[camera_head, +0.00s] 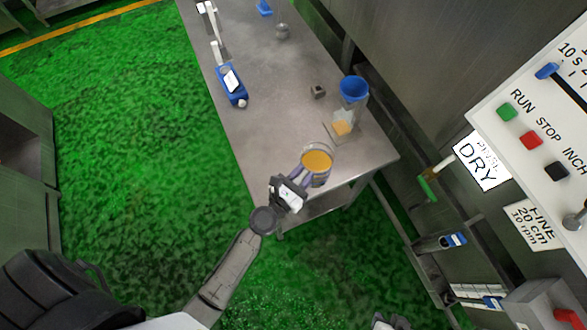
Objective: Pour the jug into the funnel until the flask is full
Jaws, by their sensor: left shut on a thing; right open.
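My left gripper (298,181) is shut on the jug (318,177) near the table's front corner. The jug is a clear vessel with orange contents showing at its open top, and it looks roughly upright. The blue funnel (354,88) is beyond the jug, up and to the right. The flask (344,117) is a clear vessel below the funnel, with some orange contents low in it. The jug is apart from the funnel. Only a small part of my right gripper (388,322) shows at the bottom edge; it is open and away from the table.
The grey metal table (265,110) has free room on its left. A blue and white device (231,84) and a small metal block (318,91) stand on it.

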